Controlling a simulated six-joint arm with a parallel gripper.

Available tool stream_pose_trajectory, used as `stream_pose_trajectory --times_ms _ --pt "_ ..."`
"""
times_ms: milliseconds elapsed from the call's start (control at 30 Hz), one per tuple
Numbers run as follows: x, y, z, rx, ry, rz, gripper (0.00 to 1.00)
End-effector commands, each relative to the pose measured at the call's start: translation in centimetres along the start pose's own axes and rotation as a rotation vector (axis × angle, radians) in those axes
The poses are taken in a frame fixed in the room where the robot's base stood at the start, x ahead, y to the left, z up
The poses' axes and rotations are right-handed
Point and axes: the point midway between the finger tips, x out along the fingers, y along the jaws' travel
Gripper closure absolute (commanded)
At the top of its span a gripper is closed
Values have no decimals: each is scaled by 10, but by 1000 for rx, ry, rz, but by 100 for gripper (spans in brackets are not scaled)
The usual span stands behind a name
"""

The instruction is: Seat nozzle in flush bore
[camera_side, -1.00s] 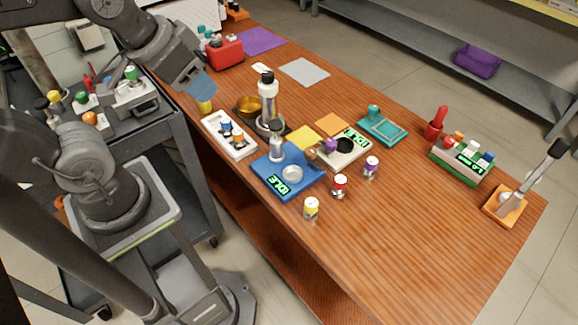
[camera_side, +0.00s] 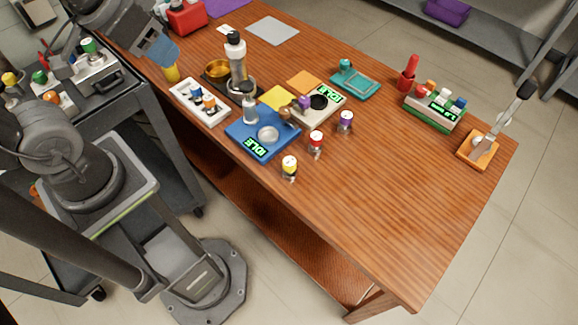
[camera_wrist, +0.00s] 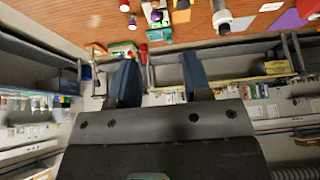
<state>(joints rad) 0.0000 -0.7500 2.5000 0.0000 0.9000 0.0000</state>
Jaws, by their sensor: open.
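My gripper (camera_side: 160,52) hangs at the table's far left edge, just above a yellow cylinder (camera_side: 171,73). In the wrist view its two blue fingers (camera_wrist: 160,72) are spread, with nothing between them. A blue station (camera_side: 255,145) reading IDLE carries a silver upright cylinder and a round metal dish (camera_side: 268,134). Behind it is a beige station (camera_side: 330,110) with a lit display and a dark round opening (camera_side: 319,102). A tall white and silver cylinder with a black top (camera_side: 236,62) stands on a dark base. I cannot tell which piece is the nozzle or which opening is the flush bore.
A white rack (camera_side: 200,103) holds small capped vials. A teal tray (camera_side: 356,82), a green rack (camera_side: 435,110) and an orange lever stand (camera_side: 479,150) are farther right. The front right tabletop is clear.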

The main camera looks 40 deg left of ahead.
Motion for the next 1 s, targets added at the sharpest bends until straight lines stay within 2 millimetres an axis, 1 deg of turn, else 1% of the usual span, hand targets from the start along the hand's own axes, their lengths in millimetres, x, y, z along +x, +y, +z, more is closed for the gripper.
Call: stream_pose_trajectory --times_ms 33,200,433,567,667,767,867,900,967,1000 --pt "0 0 0 0 0 0 50" --pt "0 0 0 0 0 0 34" --pt "0 0 -1 -3 -2 0 34" --pt "8 4 -8 -38 -30 2 34" --pt "23 13 -20 -104 -74 0 34" --pt "46 26 -34 -189 -126 -11 34" --pt "73 43 -45 -273 -174 -31 34" --pt "85 50 -48 -305 -191 -40 34" --pt "103 62 -51 -354 -216 -57 34" --pt "116 71 -52 -386 -232 -70 34"
